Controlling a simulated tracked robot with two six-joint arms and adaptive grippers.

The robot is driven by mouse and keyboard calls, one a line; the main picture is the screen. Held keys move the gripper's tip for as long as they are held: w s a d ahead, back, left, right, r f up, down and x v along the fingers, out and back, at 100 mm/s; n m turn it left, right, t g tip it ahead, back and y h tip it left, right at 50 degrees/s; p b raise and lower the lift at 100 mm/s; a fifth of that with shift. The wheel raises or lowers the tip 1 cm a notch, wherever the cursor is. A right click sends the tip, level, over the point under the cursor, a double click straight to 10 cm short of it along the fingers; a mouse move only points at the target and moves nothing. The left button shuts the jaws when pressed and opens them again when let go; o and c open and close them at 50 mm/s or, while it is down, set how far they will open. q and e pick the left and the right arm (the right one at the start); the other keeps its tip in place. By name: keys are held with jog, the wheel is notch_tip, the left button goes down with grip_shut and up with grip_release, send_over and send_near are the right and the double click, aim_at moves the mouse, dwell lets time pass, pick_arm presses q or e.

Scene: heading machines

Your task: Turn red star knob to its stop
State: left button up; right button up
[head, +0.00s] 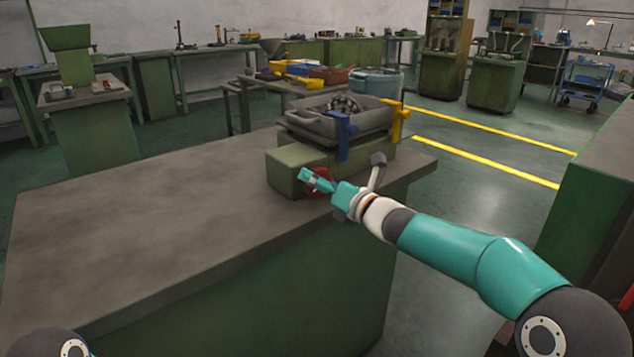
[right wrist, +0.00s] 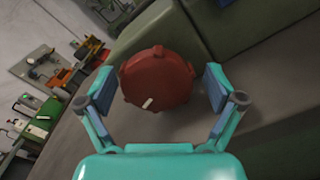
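The red star knob (right wrist: 158,80) sits on the front of a green machine block (head: 290,165) on the bench. It has a lobed rim and a pale mark low on its face. In the head view the knob (head: 320,181) is partly hidden behind my right gripper (head: 316,181). In the right wrist view my right gripper (right wrist: 158,88) is open, with one blue-padded finger on each side of the knob. A gap shows between the knob and both pads. Of my left arm only a rounded joint shows at the bottom left of the head view; its gripper is out of view.
A grey tray (head: 318,124) with dark parts rests on top of the machine. A blue clamp (head: 343,135) and a yellow clamp (head: 397,122) stand by its right side. A grey lever (head: 377,170) is close to my right wrist. The bench top (head: 130,215) is clear to the left.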

jog(key=shift+r, duration=0.1)
jog(key=shift+s, duration=0.1)
jog(key=shift+s+d, duration=0.15)
jog(key=v, duration=1.1)
jog(key=shift+s, duration=0.2)
jog(key=shift+d, duration=0.1)
